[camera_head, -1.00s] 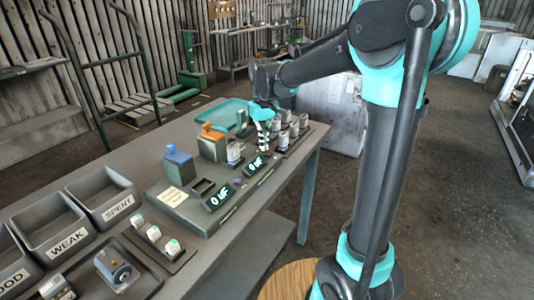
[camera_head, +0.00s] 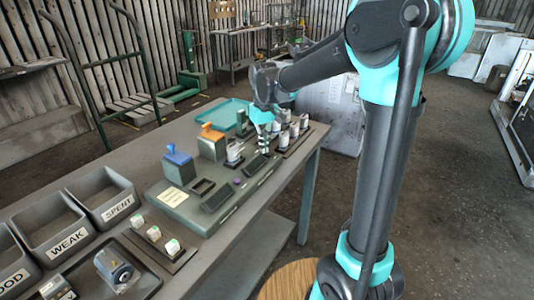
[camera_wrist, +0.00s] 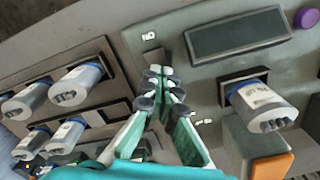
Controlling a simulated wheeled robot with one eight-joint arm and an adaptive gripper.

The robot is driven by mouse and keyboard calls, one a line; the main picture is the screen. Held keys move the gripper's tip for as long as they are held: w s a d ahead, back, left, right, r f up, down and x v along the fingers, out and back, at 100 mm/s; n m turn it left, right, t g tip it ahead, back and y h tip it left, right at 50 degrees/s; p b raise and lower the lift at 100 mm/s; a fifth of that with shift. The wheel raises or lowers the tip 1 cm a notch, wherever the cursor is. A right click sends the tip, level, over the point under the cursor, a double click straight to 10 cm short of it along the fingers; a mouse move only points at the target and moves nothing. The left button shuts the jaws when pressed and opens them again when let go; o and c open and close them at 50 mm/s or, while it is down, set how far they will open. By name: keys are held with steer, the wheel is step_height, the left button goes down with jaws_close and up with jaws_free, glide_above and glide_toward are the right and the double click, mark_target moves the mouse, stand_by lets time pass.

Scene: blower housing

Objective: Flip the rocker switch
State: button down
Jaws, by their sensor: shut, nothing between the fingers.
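The rocker switch (camera_wrist: 153,58) is a small dark block beside a white label on the grey-green panel, seen in the wrist view. My gripper (camera_wrist: 161,78) is shut and empty, with its tips right at the switch's near end and partly covering it. I cannot tell whether they touch it. In the head view my gripper (camera_head: 264,151) is lowered at the far end of the tester panel (camera_head: 207,222), where the switch is hidden or too small to make out. Both displays, the near one (camera_head: 216,198) and the far one (camera_head: 256,165), are dark.
A white-and-grey capacitor (camera_wrist: 262,106) stands in a panel socket beside my fingers. Several more (camera_wrist: 78,84) stand in a rack on the other side. A blue-topped block (camera_head: 178,162) and an orange-topped block (camera_head: 212,141) rise from the panel. Labelled bins (camera_head: 103,197) sit at the left.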

steer(key=shift+r, duration=3.45)
steer(key=s+d+f+m+t, duration=0.4)
steer(key=s+d+f+m, duration=0.1)
steer(key=s+d+f, duration=1.3)
steer(key=shift+s+f, duration=0.75)
steer(key=shift+s, duration=0.05)
